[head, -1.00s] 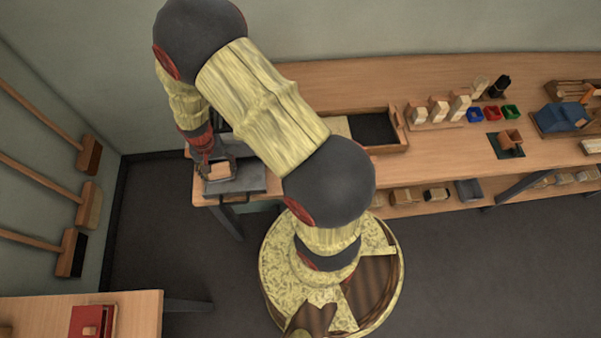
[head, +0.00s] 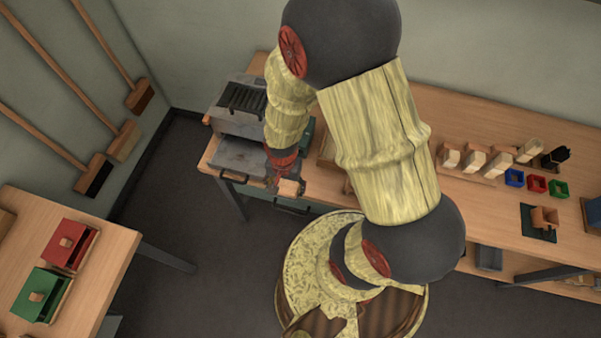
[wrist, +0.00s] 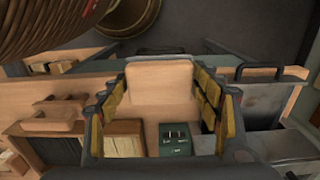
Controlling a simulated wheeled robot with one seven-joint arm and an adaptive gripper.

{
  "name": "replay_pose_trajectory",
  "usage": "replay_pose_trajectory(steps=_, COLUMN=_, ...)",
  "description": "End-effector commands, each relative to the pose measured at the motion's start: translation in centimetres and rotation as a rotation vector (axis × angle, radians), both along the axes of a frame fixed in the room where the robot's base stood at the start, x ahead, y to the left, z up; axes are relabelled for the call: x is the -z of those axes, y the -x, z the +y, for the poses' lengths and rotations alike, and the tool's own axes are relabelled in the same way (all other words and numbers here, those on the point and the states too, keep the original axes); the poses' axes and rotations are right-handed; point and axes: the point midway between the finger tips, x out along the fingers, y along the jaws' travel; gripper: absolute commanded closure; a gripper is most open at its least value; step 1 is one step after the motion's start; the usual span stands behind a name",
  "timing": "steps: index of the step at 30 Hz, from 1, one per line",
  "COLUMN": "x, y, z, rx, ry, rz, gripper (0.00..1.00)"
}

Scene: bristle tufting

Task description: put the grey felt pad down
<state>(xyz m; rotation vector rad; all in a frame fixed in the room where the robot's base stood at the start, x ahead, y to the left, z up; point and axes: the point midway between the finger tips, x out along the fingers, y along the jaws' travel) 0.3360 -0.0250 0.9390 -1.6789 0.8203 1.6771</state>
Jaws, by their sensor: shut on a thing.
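My gripper (head: 284,176) is shut on a pale wooden block (head: 291,187) and holds it near the front edge of the bench. In the wrist view the wooden block (wrist: 160,82) spans the space between the yellow-padded fingers of my gripper (wrist: 160,75). No grey felt is clearly seen on the block; its underside is hidden, so I cannot tell whether it is the felt pad's handle or backing. In the head view, a flat grey plate (head: 236,155) of a machine lies just left of my gripper.
The grey machine (head: 238,106) stands at the bench's left end. My arm hides the bench's middle. Blocks, small coloured bins (head: 536,183) and a dark mat (head: 533,229) are to the right. A side table (head: 112,255) holds a red (head: 68,244) and a green item (head: 40,296). Brooms lean left.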

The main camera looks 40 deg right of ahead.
Motion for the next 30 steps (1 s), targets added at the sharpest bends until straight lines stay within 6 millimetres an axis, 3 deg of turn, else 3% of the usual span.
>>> replay_pose_trajectory(steps=10, x=3.7, y=-5.0, z=-6.0, rx=0.005, ry=0.000, rz=0.003, gripper=0.77)
replay_pose_trajectory(steps=15, x=6.8, y=-6.6, z=-7.7, rx=0.002, ry=-0.001, rz=0.004, gripper=0.77)
replay_pose_trajectory(steps=26, x=9.3, y=-8.1, z=-9.4, rx=0.000, ry=0.000, rz=0.001, gripper=0.77)
replay_pose_trajectory(steps=30, x=11.2, y=-8.0, z=-9.4, rx=-0.001, ry=-0.001, rz=0.006, gripper=0.77)
